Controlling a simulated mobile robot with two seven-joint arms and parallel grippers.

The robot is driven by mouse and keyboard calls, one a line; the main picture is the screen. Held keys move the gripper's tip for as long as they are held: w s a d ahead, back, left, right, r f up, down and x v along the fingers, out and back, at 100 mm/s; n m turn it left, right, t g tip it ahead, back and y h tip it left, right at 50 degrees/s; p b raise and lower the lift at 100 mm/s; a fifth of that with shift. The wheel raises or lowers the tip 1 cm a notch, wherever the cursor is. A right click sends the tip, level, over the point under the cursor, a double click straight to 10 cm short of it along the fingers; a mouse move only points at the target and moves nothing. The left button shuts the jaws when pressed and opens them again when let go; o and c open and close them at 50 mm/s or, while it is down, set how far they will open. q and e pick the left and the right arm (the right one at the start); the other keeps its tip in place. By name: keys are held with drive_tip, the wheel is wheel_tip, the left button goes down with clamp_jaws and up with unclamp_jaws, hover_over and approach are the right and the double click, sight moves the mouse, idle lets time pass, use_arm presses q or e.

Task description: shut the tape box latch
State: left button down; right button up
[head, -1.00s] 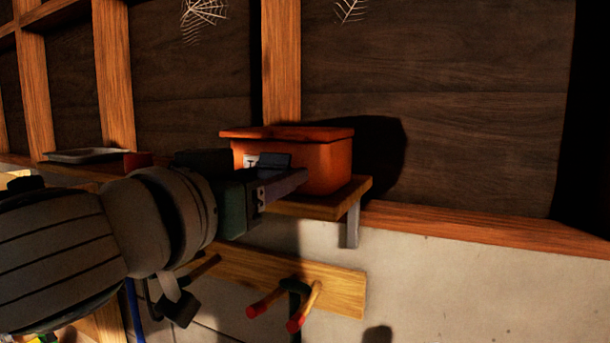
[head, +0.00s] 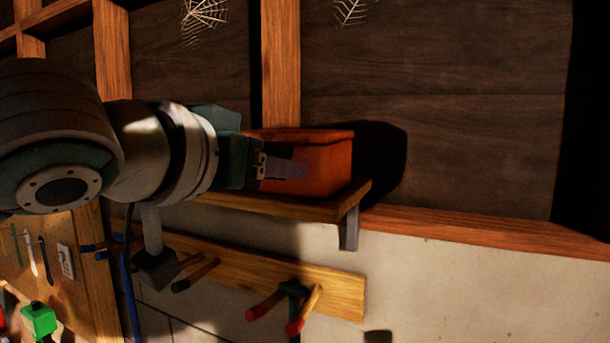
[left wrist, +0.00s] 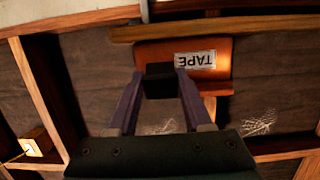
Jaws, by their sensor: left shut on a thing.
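The orange tape box (head: 325,165) stands on a small wooden shelf, its lid (head: 320,134) on top. In the left wrist view the box (left wrist: 215,85) appears upside down, with its white TAPE label (left wrist: 195,60) to the right of my fingers. My left gripper (head: 298,171) is at the box front. In the left wrist view my left gripper (left wrist: 161,76) has its fingers shut on a dark block (left wrist: 160,85), which seems to be the latch. The fingers hide part of the box front, so I cannot tell whether the latch is fastened. My right gripper is not in view.
The wooden shelf (head: 290,206) has a metal bracket (head: 349,229) below. A peg rail (head: 340,291) with red-tipped handles hangs under it. A wall stud (head: 281,70) rises behind the box. The wall to the right is clear.

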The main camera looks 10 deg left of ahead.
use_arm(q)
drive_tip(key=shift+w+d+r+g+y, duration=0.15)
drive_tip(key=shift+r+g+y, duration=0.15)
drive_tip(key=shift+g, duration=0.35)
drive_tip(key=shift+w+a+r+g+y, duration=0.15)
drive_tip(key=shift+r+g, duration=0.15)
drive_tip(key=shift+g, duration=0.4)
drive_tip(key=shift+w+d+r+g+y, duration=0.15)
drive_tip(key=shift+r+g+y, duration=0.15)
drive_tip(key=shift+g, duration=0.35)
drive_tip(key=shift+c, duration=1.6)
unclamp_jaws()
